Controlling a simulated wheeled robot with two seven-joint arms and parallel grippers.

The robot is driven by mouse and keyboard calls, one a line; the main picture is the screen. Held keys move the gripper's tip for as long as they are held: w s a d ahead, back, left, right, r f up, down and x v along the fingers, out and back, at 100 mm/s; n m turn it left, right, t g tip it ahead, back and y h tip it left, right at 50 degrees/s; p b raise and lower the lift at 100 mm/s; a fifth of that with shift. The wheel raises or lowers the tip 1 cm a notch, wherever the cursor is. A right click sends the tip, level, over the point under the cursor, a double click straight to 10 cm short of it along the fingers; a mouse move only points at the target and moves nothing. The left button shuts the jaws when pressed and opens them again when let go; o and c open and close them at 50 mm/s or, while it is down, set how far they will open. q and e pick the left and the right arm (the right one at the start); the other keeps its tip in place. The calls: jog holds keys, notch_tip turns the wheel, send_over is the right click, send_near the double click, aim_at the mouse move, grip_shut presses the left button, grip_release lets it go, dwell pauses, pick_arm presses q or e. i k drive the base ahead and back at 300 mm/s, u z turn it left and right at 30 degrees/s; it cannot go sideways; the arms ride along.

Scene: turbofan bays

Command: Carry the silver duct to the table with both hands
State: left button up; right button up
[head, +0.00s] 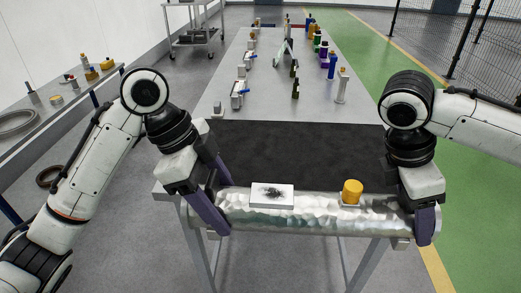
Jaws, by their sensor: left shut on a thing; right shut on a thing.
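The silver duct (310,219) is a long, crinkled, shiny cylinder lying level across the lower middle of the head view. It is at the near edge of the table (225,100); whether it touches the table is not clear. My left gripper (222,208) is shut on the duct's left end. My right gripper (424,222) is shut on its right end. A white plate with a dark smudge (272,196) and a yellow cap (352,191) sit on top of the duct. The fingers hide parts of both duct ends.
A black mat (300,150) covers the near part of the table and is bare. Beyond it stand rows of small fittings and bottles (331,65). A side bench (60,110) is at left, a wheeled cart (193,40) behind, and a wire fence (440,40) at right.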

aim_at(292, 151)
jog(key=u, duration=0.05)
jog(key=i, duration=1)
jog(key=u, duration=4.65)
